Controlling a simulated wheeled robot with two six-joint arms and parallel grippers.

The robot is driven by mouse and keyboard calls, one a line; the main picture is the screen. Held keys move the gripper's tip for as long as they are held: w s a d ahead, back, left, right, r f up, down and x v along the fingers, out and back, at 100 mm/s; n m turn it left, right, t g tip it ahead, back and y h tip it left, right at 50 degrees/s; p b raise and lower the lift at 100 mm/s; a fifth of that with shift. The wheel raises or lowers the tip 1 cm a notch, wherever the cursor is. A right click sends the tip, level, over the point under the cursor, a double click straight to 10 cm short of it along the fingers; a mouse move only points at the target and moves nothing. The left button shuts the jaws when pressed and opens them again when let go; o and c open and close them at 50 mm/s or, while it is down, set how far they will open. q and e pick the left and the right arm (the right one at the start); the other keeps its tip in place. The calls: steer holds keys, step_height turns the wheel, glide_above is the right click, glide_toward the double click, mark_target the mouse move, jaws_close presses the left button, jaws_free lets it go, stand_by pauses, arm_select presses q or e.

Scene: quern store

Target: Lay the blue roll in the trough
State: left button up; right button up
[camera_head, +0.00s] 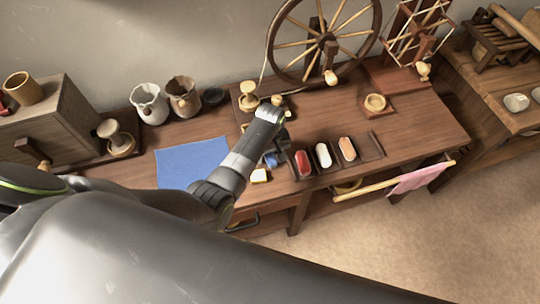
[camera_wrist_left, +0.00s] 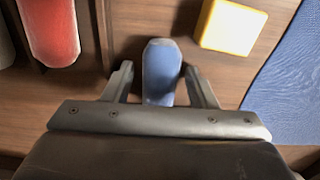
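The blue roll (camera_head: 271,159) lies on the wooden bench, just left of the trough and partly hidden by my left arm. In the left wrist view the blue roll (camera_wrist_left: 160,70) lies between the two fingers of my left gripper (camera_wrist_left: 159,78), with a narrow gap on each side. The gripper is open. The wooden trough (camera_head: 372,136) holds a red roll (camera_head: 303,163), a white roll (camera_head: 323,155) and a salmon roll (camera_head: 347,148) in separate slots; its right-end slot is empty. My right gripper is not in view.
A yellow block (camera_head: 260,176) lies close beside the blue roll. A blue cloth (camera_head: 192,163) lies to the left. A pink cloth (camera_head: 420,178) hangs from a front rail.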

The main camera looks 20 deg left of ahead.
mark_target(270, 154)
arm_select(q)
steer(key=c, duration=0.9)
step_height(270, 154, up, 10)
steer(key=shift+p, duration=0.45)
